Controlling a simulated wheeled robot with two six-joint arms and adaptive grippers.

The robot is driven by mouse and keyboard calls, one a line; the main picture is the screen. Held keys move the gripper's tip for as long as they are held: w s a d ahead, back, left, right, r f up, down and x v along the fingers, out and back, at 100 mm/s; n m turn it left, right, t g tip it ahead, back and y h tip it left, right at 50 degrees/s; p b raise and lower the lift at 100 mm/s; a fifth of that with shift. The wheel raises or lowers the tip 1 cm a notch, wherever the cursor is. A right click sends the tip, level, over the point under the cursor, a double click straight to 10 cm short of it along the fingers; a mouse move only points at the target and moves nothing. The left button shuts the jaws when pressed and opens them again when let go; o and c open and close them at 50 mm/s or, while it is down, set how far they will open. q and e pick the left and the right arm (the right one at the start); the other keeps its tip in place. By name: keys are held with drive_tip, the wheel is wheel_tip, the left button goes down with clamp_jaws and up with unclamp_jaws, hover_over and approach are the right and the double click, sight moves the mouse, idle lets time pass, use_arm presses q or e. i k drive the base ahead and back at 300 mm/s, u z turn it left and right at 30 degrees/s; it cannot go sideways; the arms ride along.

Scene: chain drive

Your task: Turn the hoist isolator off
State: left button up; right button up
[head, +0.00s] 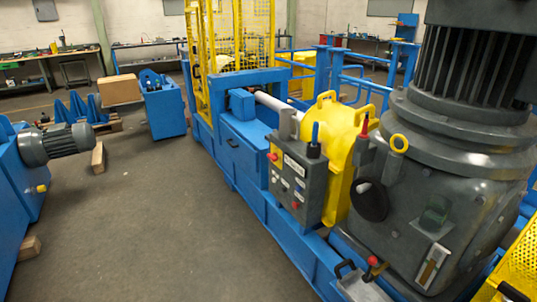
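A grey control box (296,176) stands at the middle right, fixed to the blue machine frame. Near its upper left is a small red-and-yellow switch (273,157), with a white label (294,163) beside it. A red button (295,205) sits low on its face. I cannot read the labels, so I cannot tell which control is the hoist isolator or how it is set. Neither of my grippers shows in the head view.
A large grey motor and gearbox (450,165) stands right of the box, with a yellow guard (343,150) between. The blue frame (250,185) runs along the box's left. Open floor (140,225) lies left, bounded by another blue machine with a grey motor (62,145).

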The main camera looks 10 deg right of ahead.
sight(274, 157)
drive_tip(key=u, duration=0.05)
drive_tip(key=i, duration=2)
drive_tip(key=z, duration=0.35)
